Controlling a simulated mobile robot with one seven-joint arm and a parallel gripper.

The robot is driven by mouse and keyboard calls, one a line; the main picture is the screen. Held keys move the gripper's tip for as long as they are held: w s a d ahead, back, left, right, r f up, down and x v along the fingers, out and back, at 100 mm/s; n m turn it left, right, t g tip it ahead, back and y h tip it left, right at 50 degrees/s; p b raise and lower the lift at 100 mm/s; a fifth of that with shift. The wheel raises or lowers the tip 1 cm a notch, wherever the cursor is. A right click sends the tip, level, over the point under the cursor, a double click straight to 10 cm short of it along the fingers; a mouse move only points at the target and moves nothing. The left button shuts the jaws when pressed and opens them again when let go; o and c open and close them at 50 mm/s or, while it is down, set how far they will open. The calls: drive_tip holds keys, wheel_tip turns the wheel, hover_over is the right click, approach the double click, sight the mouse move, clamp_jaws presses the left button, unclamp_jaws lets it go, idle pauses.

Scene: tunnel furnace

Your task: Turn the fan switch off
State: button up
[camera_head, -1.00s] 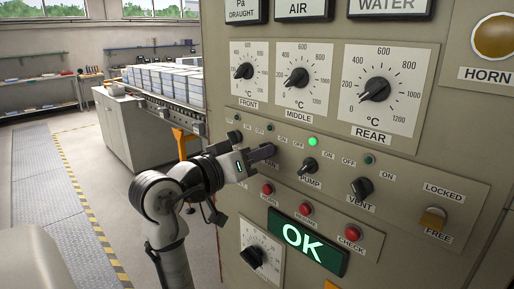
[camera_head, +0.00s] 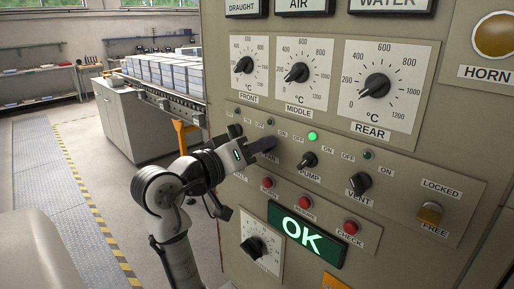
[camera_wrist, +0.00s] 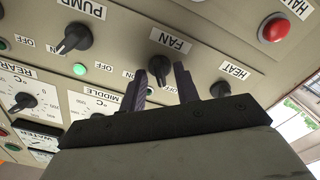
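The fan switch is a black knob under the label FAN (camera_wrist: 160,68) in the upside-down wrist view. My gripper (camera_wrist: 160,70) is open, with its two dark fingertips apart on either side of the knob in the picture. I cannot tell whether they touch it. A small lamp (camera_wrist: 150,90) between the fingers looks dark green. I cannot tell which way the knob points.
The pump switch (camera_head: 308,160) is to the right, with a bright green lamp (camera_head: 312,136). The vent switch (camera_head: 359,184) is further right. The heat switch (camera_wrist: 221,89) is on the fan's other side. Red buttons (camera_head: 305,202) and a green OK display (camera_head: 306,234) are below.

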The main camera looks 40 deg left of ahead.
drive_tip(key=s+a+b, duration=0.1)
drive_tip(key=s+b, duration=0.3)
drive_tip(key=s, duration=0.9)
drive_tip(key=shift+s, duration=0.4)
